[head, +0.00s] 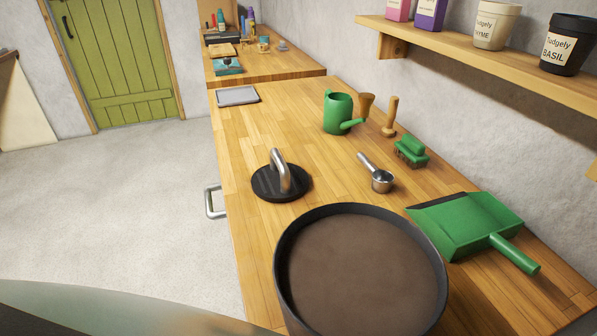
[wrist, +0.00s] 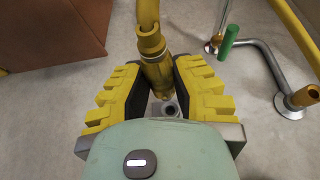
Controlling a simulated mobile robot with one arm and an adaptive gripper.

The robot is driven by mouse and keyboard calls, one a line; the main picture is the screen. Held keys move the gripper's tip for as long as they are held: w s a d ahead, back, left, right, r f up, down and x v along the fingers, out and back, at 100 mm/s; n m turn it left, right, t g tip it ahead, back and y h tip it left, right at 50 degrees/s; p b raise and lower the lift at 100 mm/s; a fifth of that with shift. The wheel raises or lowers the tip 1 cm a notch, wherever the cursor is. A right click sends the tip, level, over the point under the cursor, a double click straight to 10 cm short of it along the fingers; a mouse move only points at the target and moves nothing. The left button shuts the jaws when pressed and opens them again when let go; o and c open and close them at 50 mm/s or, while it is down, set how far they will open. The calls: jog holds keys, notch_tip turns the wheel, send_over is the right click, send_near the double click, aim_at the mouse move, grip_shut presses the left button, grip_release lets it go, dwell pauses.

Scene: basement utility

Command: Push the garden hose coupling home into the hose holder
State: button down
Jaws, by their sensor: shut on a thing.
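In the wrist view my gripper (wrist: 160,82) is shut on the yellow garden hose coupling (wrist: 154,62). The yellow hose (wrist: 148,14) runs up from the coupling out of the top of the picture. A grey piece with a dark round hole (wrist: 170,109) shows between the fingers, just below the coupling's lower end. It may be the hose holder, but I cannot tell for sure. Whether the coupling touches it is also unclear, as the fingers and gripper body hide much of that area. The head view shows neither the gripper nor the coupling.
In the wrist view a bent grey pipe (wrist: 268,58), a green cylinder (wrist: 228,42) and a yellow bar (wrist: 296,32) are on the right. A brown block (wrist: 55,28) is upper left. The head view shows a cluttered wooden counter (head: 235,130) and clear floor (head: 110,205) left.

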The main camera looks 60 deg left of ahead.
jog(key=shift+w, duration=0.15)
jog(key=shift+w+d+b, duration=0.15)
jog(key=shift+w+d, duration=0.05)
jog(key=shift+w, duration=0.55)
jog(key=shift+w+d+b, duration=0.2)
jog(key=shift+w, duration=0.55)
jog(key=shift+w+d+b, duration=0.15)
jog(key=shift+w+d, duration=0.05)
jog(key=shift+w, duration=0.55)
jog(key=shift+w+d+b, duration=0.15)
jog(key=shift+w+b, duration=0.2)
jog(key=shift+b, duration=0.05)
jog(key=shift+w+d+b, duration=0.2)
jog(key=shift+w, duration=0.45)
jog(key=shift+w+d+b, duration=0.15)
jog(key=shift+w+b, duration=0.05)
jog(key=shift+w, duration=0.4)
jog(key=c, duration=0.8)
grip_release()
jog(key=shift+c, duration=0.2)
